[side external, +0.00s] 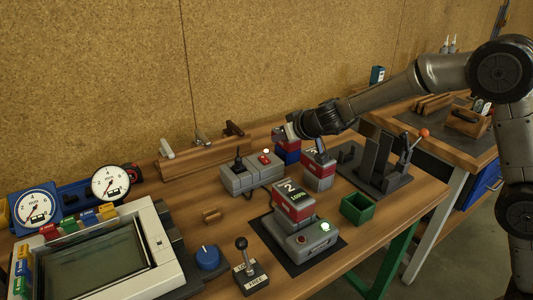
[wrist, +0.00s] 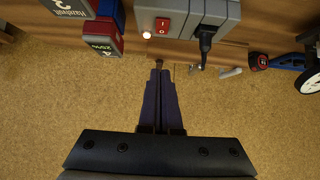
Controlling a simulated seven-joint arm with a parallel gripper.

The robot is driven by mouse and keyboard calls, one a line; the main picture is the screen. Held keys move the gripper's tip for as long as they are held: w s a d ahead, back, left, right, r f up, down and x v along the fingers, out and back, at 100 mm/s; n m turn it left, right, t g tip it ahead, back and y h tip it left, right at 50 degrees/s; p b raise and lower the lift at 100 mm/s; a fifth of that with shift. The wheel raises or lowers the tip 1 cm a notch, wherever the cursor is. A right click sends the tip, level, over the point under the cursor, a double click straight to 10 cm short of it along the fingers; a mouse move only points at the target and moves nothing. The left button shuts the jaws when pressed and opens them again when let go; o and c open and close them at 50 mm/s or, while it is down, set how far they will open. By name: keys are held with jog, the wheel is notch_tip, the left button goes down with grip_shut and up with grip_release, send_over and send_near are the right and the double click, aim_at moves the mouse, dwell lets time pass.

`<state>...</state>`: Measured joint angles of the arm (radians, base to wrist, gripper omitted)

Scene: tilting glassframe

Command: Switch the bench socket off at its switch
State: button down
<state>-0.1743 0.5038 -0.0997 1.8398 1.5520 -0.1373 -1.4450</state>
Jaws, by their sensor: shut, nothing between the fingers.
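The bench socket (side external: 252,175) is a grey block on the wooden bench, left of my gripper in the side view. A black plug (side external: 238,161) with a cord stands in its left part. Its red rocker switch (side external: 264,159) is on the right part, beside a small lit lamp (side external: 266,151). The wrist view shows the socket at the top, with the red switch (wrist: 162,24), lit lamp (wrist: 147,35) and plug (wrist: 206,36). My gripper (wrist: 159,70) is shut and empty, apart from the socket. In the side view my gripper (side external: 280,133) is behind and above it.
Red and blue blocks (side external: 288,152) stand right of the socket, near my gripper. A green bin (side external: 357,208) is at right. A wooden rail (side external: 200,155) with hooks lies behind.

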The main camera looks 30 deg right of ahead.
send_over(263, 158)
jog(key=s, duration=0.2)
notch_tip(263, 158, down, 5)
jog(key=shift+d+f, duration=0.1)
jog(key=shift+w+f, duration=0.2)
jog(key=shift+f, duration=1.55)
jog(key=shift+f, duration=0.1)
jog(key=shift+w+f, duration=0.1)
jog(key=shift+f, duration=0.15)
jog(key=shift+w, duration=0.15)
jog(key=shift+w+r, duration=0.3)
jog(key=shift+w, duration=0.35)
